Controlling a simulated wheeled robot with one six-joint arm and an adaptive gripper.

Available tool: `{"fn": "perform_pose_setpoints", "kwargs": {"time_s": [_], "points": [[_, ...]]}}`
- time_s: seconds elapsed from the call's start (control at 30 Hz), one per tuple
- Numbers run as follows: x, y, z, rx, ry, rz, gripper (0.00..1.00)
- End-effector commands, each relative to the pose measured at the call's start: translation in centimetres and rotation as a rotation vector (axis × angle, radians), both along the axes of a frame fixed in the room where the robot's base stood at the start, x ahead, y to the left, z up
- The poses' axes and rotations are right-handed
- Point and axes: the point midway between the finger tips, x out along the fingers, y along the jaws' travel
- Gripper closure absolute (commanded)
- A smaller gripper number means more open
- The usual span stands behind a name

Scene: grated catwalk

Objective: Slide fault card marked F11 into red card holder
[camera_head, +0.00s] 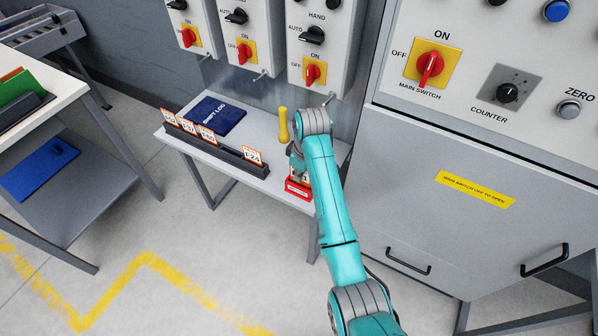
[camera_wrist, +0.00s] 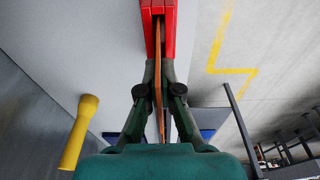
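The red card holder (camera_head: 298,190) stands on the right end of the small grey bench, with a white label on its front. It also shows at the top of the wrist view (camera_wrist: 170,35). My gripper (camera_head: 299,172) is directly above it. In the wrist view my gripper (camera_wrist: 158,75) is shut on an orange-edged card (camera_wrist: 157,100), one finger on each side. The card's far end lies between the red walls of the holder. I cannot tell how deep it sits. My gripper and arm hide most of the card in the head view, and its marking is not readable.
A dark rack (camera_head: 215,148) with several orange-framed cards stands left of the holder. Behind it lies a blue shift log (camera_head: 211,114). A yellow post (camera_head: 283,125) rises close behind my gripper and shows in the wrist view (camera_wrist: 80,130). A large grey cabinet (camera_head: 420,190) stands right.

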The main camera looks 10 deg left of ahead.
Motion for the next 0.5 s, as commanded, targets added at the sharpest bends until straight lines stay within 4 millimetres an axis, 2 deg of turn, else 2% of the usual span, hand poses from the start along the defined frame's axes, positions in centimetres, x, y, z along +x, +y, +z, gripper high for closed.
{"fn": "perform_pose_setpoints", "kwargs": {"time_s": [0.5], "points": [[0.0, 0.0, -1.2, 0.0, 0.0, 0.0, 1.0]]}}
